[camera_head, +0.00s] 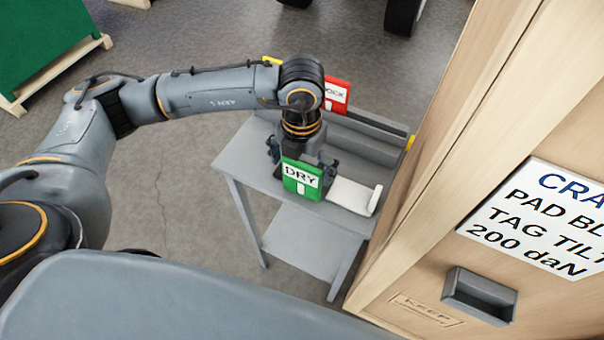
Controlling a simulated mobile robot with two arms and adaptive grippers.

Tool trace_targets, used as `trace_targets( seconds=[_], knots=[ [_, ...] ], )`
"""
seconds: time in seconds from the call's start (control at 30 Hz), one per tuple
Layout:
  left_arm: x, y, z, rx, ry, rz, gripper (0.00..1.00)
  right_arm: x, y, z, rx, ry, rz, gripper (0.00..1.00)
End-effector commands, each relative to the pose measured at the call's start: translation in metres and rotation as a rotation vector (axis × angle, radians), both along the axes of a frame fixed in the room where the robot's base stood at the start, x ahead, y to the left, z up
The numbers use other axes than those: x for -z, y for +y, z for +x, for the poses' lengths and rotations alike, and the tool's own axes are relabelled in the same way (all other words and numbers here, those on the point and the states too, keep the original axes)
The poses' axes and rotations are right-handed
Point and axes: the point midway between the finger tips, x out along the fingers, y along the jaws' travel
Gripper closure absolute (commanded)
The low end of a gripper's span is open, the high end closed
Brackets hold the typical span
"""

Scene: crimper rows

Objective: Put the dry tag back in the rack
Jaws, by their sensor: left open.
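The green tag marked DRY (301,185) is near the front edge of the small grey table, facing me. My left gripper (301,166) is open and points down right at the tag, with dark fingers to either side of its top. I cannot tell whether they touch it. A grey rack (368,126) runs along the back of the table. A red tag (337,92) with partly hidden lettering stands at its left part. My left arm hides some of the rack. My right gripper is not in view.
A tall wooden crate (420,230) with a sign (545,215) stands close at the right. Yellow pieces show at the rack's ends. The table's left part is clear.

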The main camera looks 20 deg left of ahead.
Motion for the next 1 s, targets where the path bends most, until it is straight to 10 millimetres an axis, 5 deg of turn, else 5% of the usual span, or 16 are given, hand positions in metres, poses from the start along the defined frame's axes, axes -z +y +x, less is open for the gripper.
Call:
trace_targets(
  seconds=[0.1, 0.5, 0.73, 1.0],
  knots=[
    [0.014, -0.002, -0.004, 0.000, 0.005, 0.000, 0.00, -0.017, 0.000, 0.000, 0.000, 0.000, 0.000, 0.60],
    [0.034, -0.002, -0.003, 0.001, 0.000, 0.000, 0.00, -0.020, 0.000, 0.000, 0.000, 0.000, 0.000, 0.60],
    [0.034, -0.002, -0.003, 0.001, 0.000, 0.000, 0.46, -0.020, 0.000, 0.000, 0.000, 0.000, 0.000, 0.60],
    [0.034, -0.002, -0.003, 0.001, 0.001, 0.000, 0.52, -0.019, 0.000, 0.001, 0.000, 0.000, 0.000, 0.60]
  ],
)
